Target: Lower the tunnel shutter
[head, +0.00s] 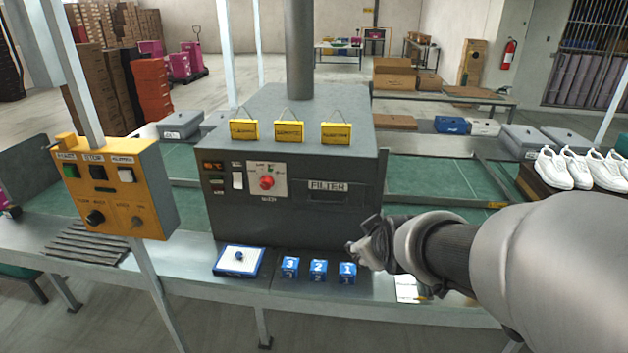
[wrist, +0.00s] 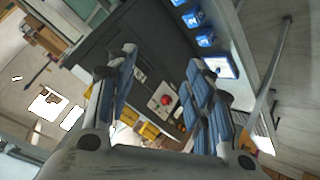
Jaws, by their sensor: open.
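The grey tunnel housing (head: 225,165) stands in the middle of the line in the head view. Its front has a red knob (head: 267,183), a small white switch (head: 237,181) and a panel marked FILTER (head: 328,186). I cannot clearly make out the shutter or how far it is down. My gripper (head: 368,246) is in front of the housing's lower right, apart from it as far as I can see. In the wrist view my gripper (wrist: 160,72) is open and empty, with the red knob (wrist: 166,99) showing between the fingers.
An orange control box (head: 150,200) on a post stands at left. Blue numbered blocks (head: 318,270) and a blue-edged tray (head: 222,267) lie on the front ledge near my gripper. Yellow tags (head: 288,132) stand on the housing. White shoes (head: 560,168) are at right.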

